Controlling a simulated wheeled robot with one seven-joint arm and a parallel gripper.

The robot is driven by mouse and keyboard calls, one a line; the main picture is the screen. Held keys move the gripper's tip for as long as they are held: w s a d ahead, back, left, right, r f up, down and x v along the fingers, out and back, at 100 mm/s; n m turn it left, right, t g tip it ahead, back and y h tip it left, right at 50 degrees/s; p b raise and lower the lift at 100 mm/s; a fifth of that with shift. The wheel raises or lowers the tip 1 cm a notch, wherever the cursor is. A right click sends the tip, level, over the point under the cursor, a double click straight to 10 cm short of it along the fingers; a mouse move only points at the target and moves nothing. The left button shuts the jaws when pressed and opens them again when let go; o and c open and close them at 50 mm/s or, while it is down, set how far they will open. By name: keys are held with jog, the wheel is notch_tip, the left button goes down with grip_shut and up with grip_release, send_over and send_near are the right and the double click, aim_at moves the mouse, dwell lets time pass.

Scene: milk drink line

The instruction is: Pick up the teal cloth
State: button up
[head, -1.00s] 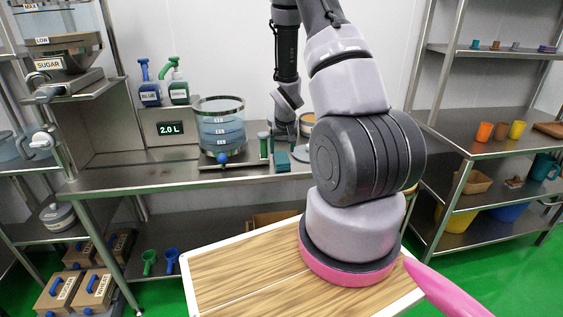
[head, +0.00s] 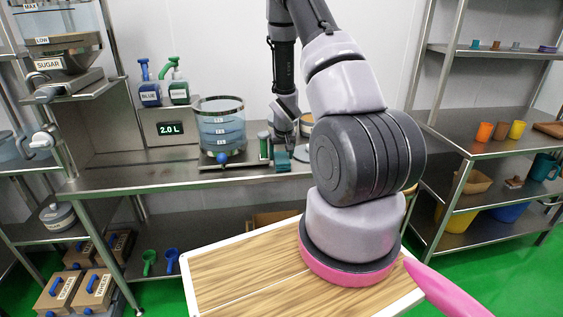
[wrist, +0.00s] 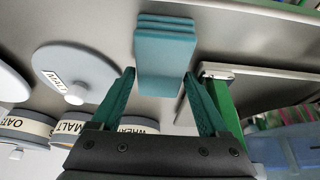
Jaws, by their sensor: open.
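The teal cloth (wrist: 165,62) lies folded in a stack on the steel bench, in the upper middle of the wrist view. In the head view the cloth (head: 283,164) is a small teal patch, partly hidden by my gripper. My gripper (wrist: 159,76) has two teal fingers spread apart, one on each side of the cloth's near end. It is open and holds nothing. In the head view my gripper (head: 281,150) points down just over the cloth. I cannot tell whether the fingertips touch the bench.
In the wrist view, lidded jars (wrist: 75,72) stand left of the cloth, and a green-handled item (wrist: 224,105) lies close on the right. In the head view a clear measuring vessel (head: 221,130) stands left of my gripper. The front bench edge is close by.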

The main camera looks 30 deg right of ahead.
jog(key=shift+c, duration=0.3)
jog(key=c, duration=1.1)
jog(key=shift+r, duration=0.1)
